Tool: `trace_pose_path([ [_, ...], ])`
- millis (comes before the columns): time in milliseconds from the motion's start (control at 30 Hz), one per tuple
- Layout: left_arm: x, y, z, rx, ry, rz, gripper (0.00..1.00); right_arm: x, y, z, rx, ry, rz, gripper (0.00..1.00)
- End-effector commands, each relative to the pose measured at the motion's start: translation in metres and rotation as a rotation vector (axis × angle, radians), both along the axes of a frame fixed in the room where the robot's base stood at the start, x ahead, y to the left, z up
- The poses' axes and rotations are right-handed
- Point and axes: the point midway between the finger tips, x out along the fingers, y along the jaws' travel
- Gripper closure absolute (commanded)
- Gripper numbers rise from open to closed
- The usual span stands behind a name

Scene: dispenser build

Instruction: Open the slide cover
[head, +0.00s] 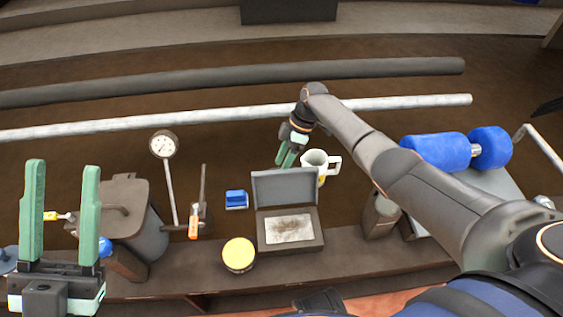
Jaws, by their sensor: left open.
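A small dark box (266,235) stands on the bench in the middle, with a grey panel (284,187) upright at its back and a pale, stained sheet (289,229) on its top. No part is clearly a slide cover; I cannot tell whether this panel is it. My left gripper (63,167) is at the lower left, its green fingers upright and wide apart, with nothing between them. It is well left of the box.
A yellow-topped round tin (239,254) and a blue block (236,199) are left of the box. A dial gauge (164,145), an orange-handled tool (194,222) and a dark lidded canister (148,234) stand further left.

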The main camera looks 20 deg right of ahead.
Motion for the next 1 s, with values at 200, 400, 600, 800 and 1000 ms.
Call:
trace_pose_path([
  [200, 0.000, 0.000, 0.005, 0.002, 0.000, -0.003, 0.50, 0.006, -0.007, 0.012, -0.008, -0.018, -0.007, 0.55],
  [400, -0.001, 0.001, 0.025, -0.009, 0.000, -0.010, 0.50, 0.010, -0.023, 0.051, -0.006, -0.023, -0.009, 0.55],
  [600, -0.002, 0.002, 0.041, 0.005, -0.018, -0.002, 0.50, 0.011, -0.039, 0.088, -0.004, -0.012, -0.005, 0.55],
  [800, -0.003, 0.004, 0.051, 0.006, -0.035, 0.013, 0.50, 0.011, -0.050, 0.110, -0.002, -0.006, -0.002, 0.55],
  [1000, -0.002, 0.006, 0.052, 0.000, -0.035, 0.023, 0.50, 0.011, -0.053, 0.115, -0.001, -0.003, 0.000, 0.55],
])
